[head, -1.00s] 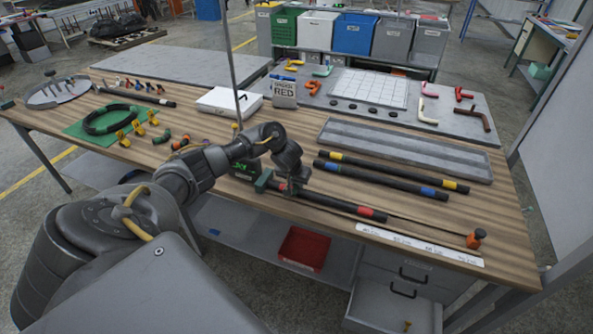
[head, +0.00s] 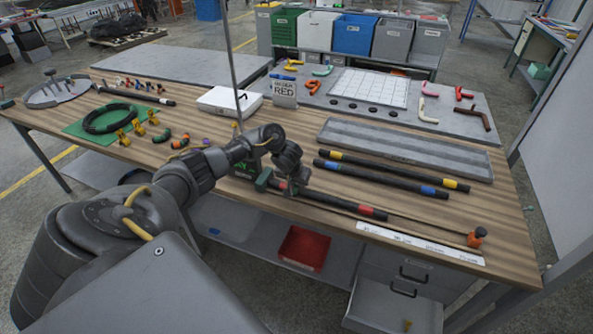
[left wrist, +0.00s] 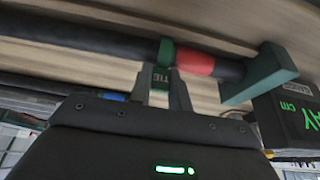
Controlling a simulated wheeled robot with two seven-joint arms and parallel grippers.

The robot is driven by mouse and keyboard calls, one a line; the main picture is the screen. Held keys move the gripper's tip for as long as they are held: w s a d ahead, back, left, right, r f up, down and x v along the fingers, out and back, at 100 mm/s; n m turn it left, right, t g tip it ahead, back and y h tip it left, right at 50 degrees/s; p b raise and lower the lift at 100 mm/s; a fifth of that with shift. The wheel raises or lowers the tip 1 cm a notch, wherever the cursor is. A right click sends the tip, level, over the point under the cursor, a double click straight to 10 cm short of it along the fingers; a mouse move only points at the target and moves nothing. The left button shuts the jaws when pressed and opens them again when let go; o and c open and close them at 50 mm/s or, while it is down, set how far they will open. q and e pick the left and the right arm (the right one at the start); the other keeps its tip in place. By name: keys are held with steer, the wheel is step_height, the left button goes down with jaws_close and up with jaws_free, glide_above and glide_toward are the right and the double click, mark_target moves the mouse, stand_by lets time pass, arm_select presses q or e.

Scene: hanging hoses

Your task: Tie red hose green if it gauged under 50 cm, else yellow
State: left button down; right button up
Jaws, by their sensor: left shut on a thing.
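The red hose (head: 335,202), black with red end bands, lies along the table's front edge. My left gripper (head: 284,184) is at its left end. In the left wrist view the gripper (left wrist: 160,88) is shut on the tag of a green tie (left wrist: 166,52). The tie's band crosses the hose (left wrist: 90,38) just left of its red band (left wrist: 195,62); whether it closes behind is hidden. A green stop (left wrist: 262,75) stands at the hose end, beside a dark display (left wrist: 295,110) marked cm; its number is out of frame. My right gripper is not in view.
A yellow-banded hose (head: 395,170) and a blue-banded hose (head: 380,180) lie behind, before a grey tray (head: 405,150). A sign reading RED (head: 285,92) stands at the back. Yellow clips (head: 137,128) lie by a coiled hose (head: 108,119). An orange-topped peg (head: 476,237) is at the right.

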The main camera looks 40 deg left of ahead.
arm_select(q)
steer(key=shift+s+d+f+b, duration=0.35)
steer(key=shift+s+f, duration=0.25)
steer(key=shift+f, duration=0.3)
steer(key=c, duration=1.3)
jaws_free()
steer(key=shift+c, duration=0.2)
steer(key=shift+r, duration=0.1)
steer(key=shift+o, duration=0.5)
steer(key=r+p, duration=0.1)
steer(key=p, duration=0.1)
steer(key=r+p, duration=0.2)
steer(key=p, duration=0.1)
steer(key=r+p, duration=0.1)
steer(key=p, duration=0.1)
steer(key=shift+s+r, duration=0.25)
steer(key=shift+r, duration=0.15)
steer(key=shift+p+v, duration=2.15)
steer(key=shift+p, duration=0.55)
steer(key=shift+c, duration=0.4)
